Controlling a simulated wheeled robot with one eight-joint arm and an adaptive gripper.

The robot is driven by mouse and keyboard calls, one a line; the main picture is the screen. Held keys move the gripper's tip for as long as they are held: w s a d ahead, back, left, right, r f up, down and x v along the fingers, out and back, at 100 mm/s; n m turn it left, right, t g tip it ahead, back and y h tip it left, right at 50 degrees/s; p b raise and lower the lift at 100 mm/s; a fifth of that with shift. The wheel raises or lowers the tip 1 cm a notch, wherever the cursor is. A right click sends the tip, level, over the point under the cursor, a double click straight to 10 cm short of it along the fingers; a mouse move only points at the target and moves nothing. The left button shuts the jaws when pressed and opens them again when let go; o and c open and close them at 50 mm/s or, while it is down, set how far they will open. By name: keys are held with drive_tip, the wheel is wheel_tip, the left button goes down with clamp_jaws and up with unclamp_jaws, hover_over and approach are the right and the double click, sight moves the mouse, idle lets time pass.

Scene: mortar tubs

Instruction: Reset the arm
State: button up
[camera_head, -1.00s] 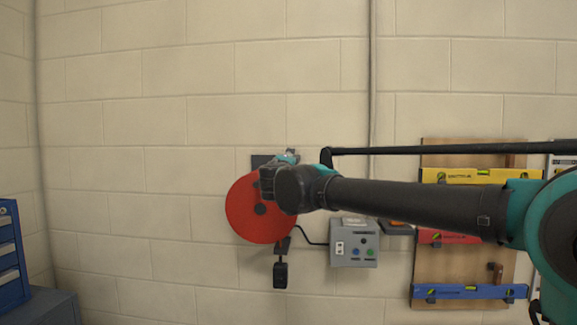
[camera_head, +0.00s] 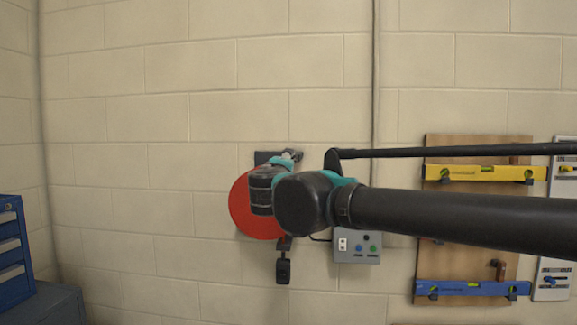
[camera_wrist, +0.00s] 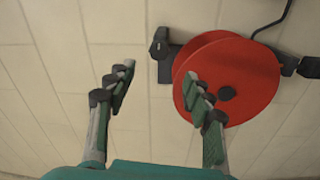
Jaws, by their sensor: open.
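My gripper (camera_wrist: 158,92) is open and empty in the wrist view, its two fingers spread apart in front of the block wall. Its right finger overlaps the edge of a red disc-shaped reel (camera_wrist: 243,75) on the wall; I cannot tell the gap between them. In the head view my arm reaches in from the right, and its wrist covers part of the red reel (camera_head: 240,212). My fingers are hidden there behind the wrist links.
A grey control box (camera_head: 358,247) with buttons hangs right of the reel. A wooden board (camera_head: 440,262) carries a yellow level (camera_head: 470,173) and a blue level (camera_head: 465,289). A blue drawer cabinet (camera_head: 12,255) stands at left. The wall above is bare.

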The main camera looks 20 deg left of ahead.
drive_tip(key=shift+s, duration=0.35)
drive_tip(key=shift+d+f, duration=0.1)
drive_tip(key=w+d+f+m+g+h, duration=0.2)
drive_tip(key=d+f+m+h, duration=0.1)
drive_tip(key=d+f, duration=0.7)
drive_tip(key=w+d+f+m+g+h, duration=0.2)
drive_tip(key=w+d+f+m+g, duration=0.1)
drive_tip(key=d+f, duration=0.7)
drive_tip(key=w+d+f+m+g+h, duration=0.2)
drive_tip(key=d+f+m+h, duration=0.15)
drive_tip(key=d+f, duration=0.65)
drive_tip(key=s+d+f+m+g+y, duration=0.1)
drive_tip(key=s+d+f+m+g, duration=0.1)
drive_tip(key=s+d+f, duration=0.35)
drive_tip(key=s+d+f+m+g, duration=0.2)
drive_tip(key=s+d+f+m, duration=0.1)
drive_tip(key=d+f, duration=0.5)
drive_tip(key=s+d+f+m+g+y, duration=0.2)
drive_tip(key=s+d+f+m+y, duration=0.1)
drive_tip(key=s+f, duration=0.7)
drive_tip(key=shift+s+d+m+g, duration=0.45)
drive_tip(key=shift+s+d, duration=0.1)
drive_tip(key=shift+s, duration=0.25)
